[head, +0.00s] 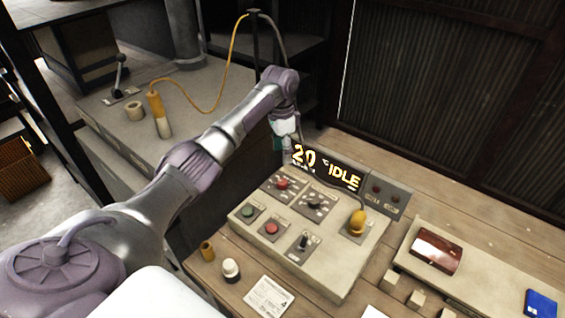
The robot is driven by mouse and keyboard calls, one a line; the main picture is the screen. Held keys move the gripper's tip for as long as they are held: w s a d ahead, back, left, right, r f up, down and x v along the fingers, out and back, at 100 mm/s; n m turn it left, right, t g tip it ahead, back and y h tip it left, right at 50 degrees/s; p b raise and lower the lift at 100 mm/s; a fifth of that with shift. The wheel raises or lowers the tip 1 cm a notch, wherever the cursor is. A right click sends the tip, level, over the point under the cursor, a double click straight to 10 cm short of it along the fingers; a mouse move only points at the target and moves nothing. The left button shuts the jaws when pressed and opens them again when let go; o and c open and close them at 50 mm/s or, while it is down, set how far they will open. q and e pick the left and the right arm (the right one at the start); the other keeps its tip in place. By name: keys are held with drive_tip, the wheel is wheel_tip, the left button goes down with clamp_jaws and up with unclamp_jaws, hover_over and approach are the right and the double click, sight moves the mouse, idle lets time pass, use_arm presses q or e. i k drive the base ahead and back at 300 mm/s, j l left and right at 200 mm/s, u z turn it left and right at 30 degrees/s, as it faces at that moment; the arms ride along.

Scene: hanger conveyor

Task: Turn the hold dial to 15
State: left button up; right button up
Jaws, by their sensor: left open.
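The control panel (325,262) stands on the wooden bench. A dark rotary dial (315,204) with marks around it sits on its upper middle plate; I take it for the hold dial, but its lettering and pointer are too small to read. The display (327,168) behind the panel reads "20" and "IDLE". My left arm reaches in from the left, and my left gripper (284,148) is open and empty beside the display's left end, above and behind the dial and apart from it. Its fingers are small and partly hidden. My right gripper is not in view.
Around the dial are a red knob (282,184), a green button (248,211), a red button (271,228), a black lever switch (304,241) and a yellow knob (357,221).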

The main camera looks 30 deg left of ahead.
sight(313, 202)
drive_tip(key=k, duration=1.5)
